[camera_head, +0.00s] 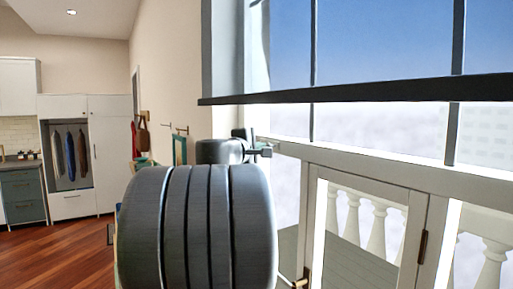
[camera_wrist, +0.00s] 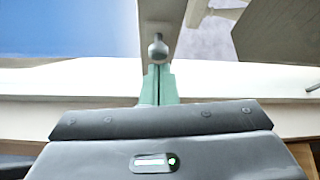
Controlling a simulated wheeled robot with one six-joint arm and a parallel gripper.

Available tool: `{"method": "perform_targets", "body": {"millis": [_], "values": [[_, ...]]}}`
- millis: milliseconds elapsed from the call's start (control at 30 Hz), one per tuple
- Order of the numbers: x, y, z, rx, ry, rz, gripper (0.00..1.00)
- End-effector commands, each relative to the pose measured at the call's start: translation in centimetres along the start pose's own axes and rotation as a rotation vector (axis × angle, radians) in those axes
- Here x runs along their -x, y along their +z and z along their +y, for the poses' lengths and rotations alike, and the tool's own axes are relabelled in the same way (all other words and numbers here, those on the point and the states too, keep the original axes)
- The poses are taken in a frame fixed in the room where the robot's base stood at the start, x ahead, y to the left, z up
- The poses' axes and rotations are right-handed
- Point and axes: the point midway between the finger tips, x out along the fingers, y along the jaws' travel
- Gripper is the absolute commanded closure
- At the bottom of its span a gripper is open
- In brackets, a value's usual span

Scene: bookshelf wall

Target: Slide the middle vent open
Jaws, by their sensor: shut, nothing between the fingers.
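In the wrist view my gripper (camera_wrist: 158,74) is shut, its green fingers together and empty. A round metallic knob (camera_wrist: 157,48) shows just beyond the fingertips, in front of a pale upright bar; I cannot tell whether the fingers touch it. I cannot clearly make out the middle vent or whether the knob belongs to it. In the head view my grey arm hides much of the area around the gripper, which reaches toward the white window frame (camera_head: 350,163).
A dark horizontal bar (camera_head: 360,90) crosses the tall window. Below is a white glazed door (camera_head: 415,240) with a brass handle, and a balustrade (camera_head: 375,235) stands outside. Open wooden floor (camera_head: 60,243) and a white wardrobe (camera_head: 108,150) lie to the left.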

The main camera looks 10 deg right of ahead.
Motion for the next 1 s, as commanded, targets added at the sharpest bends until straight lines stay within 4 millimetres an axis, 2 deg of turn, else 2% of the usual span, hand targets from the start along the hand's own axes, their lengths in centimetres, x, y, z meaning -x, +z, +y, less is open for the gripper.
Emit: {"method": "perform_targets", "body": {"millis": [367, 667, 1000], "values": [[0.1, 0.2, -0.1, 0.0, 0.0, 0.001, 1.0], [1.1, 2.1, -0.5, -0.002, 0.0, -0.001, 1.0], [1.1, 2.3, -0.3, -0.002, -0.001, -0.006, 1.0]]}}
